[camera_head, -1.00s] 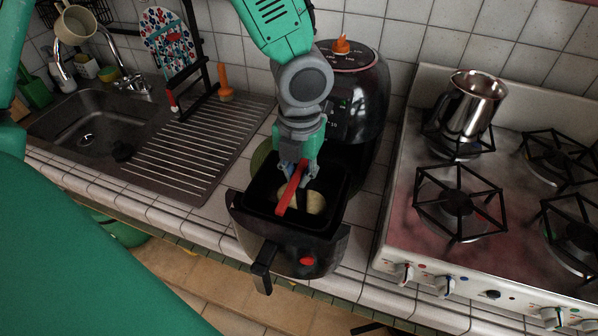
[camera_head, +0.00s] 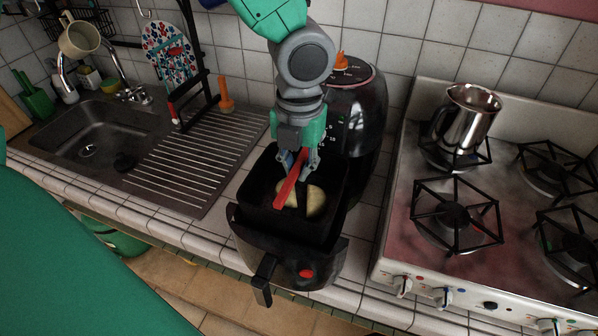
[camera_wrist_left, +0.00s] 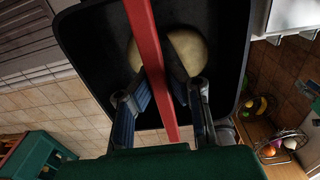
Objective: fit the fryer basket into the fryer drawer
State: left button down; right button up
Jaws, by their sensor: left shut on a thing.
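The fryer basket (camera_head: 257,200) is a black square bin with a red bar handle (camera_head: 288,191) and a pale yellow round food piece (camera_head: 314,201) inside. It sits over the pulled-out fryer drawer (camera_head: 325,262), with its front wall showing above the drawer's rim; its lower part is hidden. My left gripper (camera_head: 299,164) is shut on the red handle from above. In the left wrist view the fingers (camera_wrist_left: 165,95) flank the red handle, and the basket (camera_wrist_left: 80,50) fills the upper middle. My right gripper is not in view.
The black fryer body (camera_head: 361,110) stands behind the drawer. A stove (camera_head: 400,262) with a steel pot (camera_head: 468,118) is at the right. A sink (camera_head: 100,135) and ribbed drainboard (camera_head: 195,165) with an orange-handled tool (camera_head: 225,97) are at the left.

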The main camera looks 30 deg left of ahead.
pick_arm(q)
jog(key=shift+r, duration=3.15)
